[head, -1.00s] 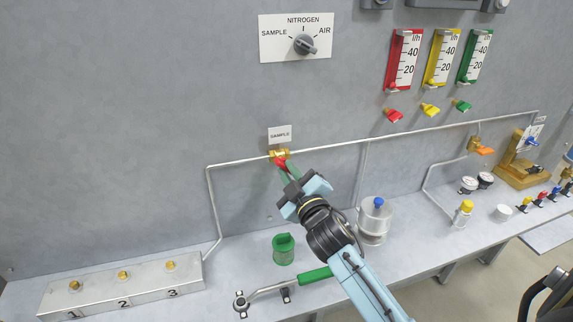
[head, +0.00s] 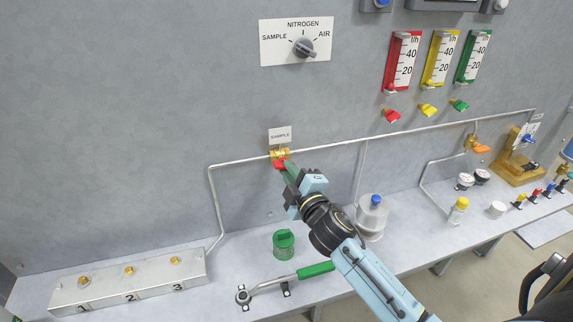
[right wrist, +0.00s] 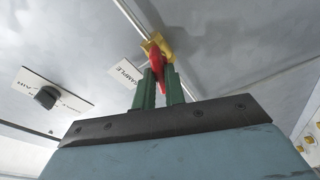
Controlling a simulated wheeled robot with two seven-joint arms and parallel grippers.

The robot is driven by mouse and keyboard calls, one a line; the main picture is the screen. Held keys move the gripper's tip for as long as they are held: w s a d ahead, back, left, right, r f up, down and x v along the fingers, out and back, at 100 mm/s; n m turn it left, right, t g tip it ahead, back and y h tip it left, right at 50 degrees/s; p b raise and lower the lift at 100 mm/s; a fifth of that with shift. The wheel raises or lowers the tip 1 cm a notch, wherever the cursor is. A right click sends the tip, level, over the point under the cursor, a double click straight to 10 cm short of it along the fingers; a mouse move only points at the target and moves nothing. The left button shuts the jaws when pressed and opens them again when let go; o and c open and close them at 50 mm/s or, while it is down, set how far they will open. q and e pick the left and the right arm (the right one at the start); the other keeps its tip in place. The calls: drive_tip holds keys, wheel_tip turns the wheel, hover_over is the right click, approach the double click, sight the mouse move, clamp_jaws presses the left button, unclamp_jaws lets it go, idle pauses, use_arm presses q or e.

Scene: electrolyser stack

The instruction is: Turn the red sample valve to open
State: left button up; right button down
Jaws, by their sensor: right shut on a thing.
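The red sample valve handle (head: 280,164) sits on a brass valve body (head: 280,153) in the thin pipe on the grey wall, under the SAMPLE label (head: 280,135). My right gripper (head: 287,170) reaches up to it from below right. In the right wrist view the green fingers (right wrist: 158,88) are shut on the red handle (right wrist: 157,66), one on each side, with the brass body (right wrist: 158,45) just beyond. The fingers hide part of the handle. My left gripper is not in view.
A metal pot with blue knob (head: 371,216) stands right of the arm. A numbered block (head: 130,283) is at left. The selector knob (head: 305,47) is above.

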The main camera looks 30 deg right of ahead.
idle(0.3)
drive_tip(key=n, duration=0.3)
drive_tip(key=shift+n+g+p, duration=0.3)
drive_tip(key=shift+n+p, duration=0.05)
drive_tip(key=shift+n, duration=0.05)
drive_tip(key=c, duration=1.9)
unclamp_jaws()
drive_tip(key=shift+n, duration=0.4)
drive_tip(key=o, duration=0.6)
drive_tip(key=shift+s+a, duration=0.25)
drive_tip(key=shift+s, duration=0.9)
drive_tip(key=shift+s+a, duration=0.3)
drive_tip(key=shift+s, duration=0.85)
drive_tip(key=shift+s+a, duration=0.25)
drive_tip(key=shift+s, duration=0.9)
